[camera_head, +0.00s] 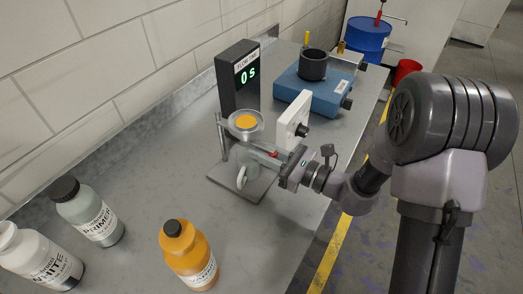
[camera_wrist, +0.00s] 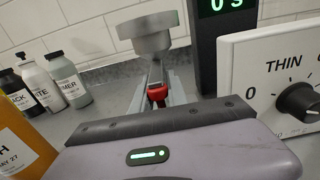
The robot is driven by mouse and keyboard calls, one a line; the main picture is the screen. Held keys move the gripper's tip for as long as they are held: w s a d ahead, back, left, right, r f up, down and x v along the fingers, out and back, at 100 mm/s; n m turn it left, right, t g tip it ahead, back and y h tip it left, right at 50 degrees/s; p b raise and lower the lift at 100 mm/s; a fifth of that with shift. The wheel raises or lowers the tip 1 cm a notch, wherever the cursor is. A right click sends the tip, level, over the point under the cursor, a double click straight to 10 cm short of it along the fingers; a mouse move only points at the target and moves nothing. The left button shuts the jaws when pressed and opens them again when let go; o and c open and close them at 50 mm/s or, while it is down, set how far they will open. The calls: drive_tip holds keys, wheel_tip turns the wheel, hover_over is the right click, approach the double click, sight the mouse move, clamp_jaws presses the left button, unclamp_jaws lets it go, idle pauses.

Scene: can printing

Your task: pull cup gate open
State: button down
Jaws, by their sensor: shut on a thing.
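The flow cup (camera_head: 246,123), a metal cup with orange liquid in it, sits on a stand above a grey base plate (camera_head: 226,178). Its underside shows in the wrist view (camera_wrist: 147,34). The red cup gate (camera_wrist: 142,100) is below the cup, between my gripper's fingers (camera_wrist: 160,82). In the head view, my gripper (camera_head: 275,154) reaches in from the right, just below the cup, shut on the gate's red part. My fingers partly hide the gate.
A black flow timer (camera_head: 237,82) reading 0 s stands behind. A white dial box (camera_head: 292,120) is close to my gripper's right in the wrist view. A blue device (camera_head: 312,92) with a dark pot is farther back. Bottles, including an orange one (camera_head: 188,256), stand front left.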

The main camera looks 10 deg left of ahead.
idle(0.4)
drive_tip(key=shift+v, duration=1.45)
drive_tip(key=c, duration=1.3)
unclamp_jaws()
drive_tip(key=p+v, duration=0.3)
drive_tip(key=v, duration=1.4)
drive_tip(key=shift+s+d, duration=0.1)
drive_tip(key=shift+s, duration=0.05)
